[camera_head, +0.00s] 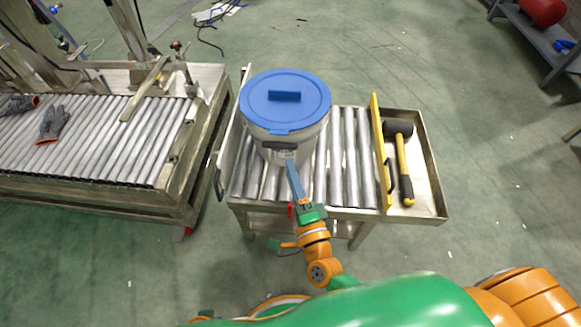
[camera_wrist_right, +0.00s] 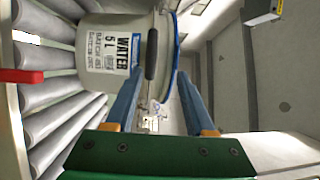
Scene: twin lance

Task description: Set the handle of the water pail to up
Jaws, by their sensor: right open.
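The water pail (camera_head: 268,131) is a white bucket with a blue lid (camera_head: 300,110), upright on the roller table. Its handle has a dark grip (camera_head: 280,146) and lies at the pail's near side, below the lid rim. In the right wrist view the grip (camera_wrist_right: 151,53) shows beside the "WATER 5 L" label, with the picture turned sideways. My right gripper (camera_head: 290,164) is open in front of the pail. In the wrist view its two blue fingers (camera_wrist_right: 159,85) point at the pail, and the grip appears between and past their tips. I cannot tell if they touch. My left gripper is out of view.
The roller table (camera_head: 350,165) has a yellow bar (camera_head: 381,150) on its right, beside a tray (camera_head: 428,190) with a mallet (camera_head: 403,165). A red piece (camera_head: 290,211) sits at its near edge. Another conveyor (camera_head: 100,150) with gloves (camera_head: 54,122) stands left.

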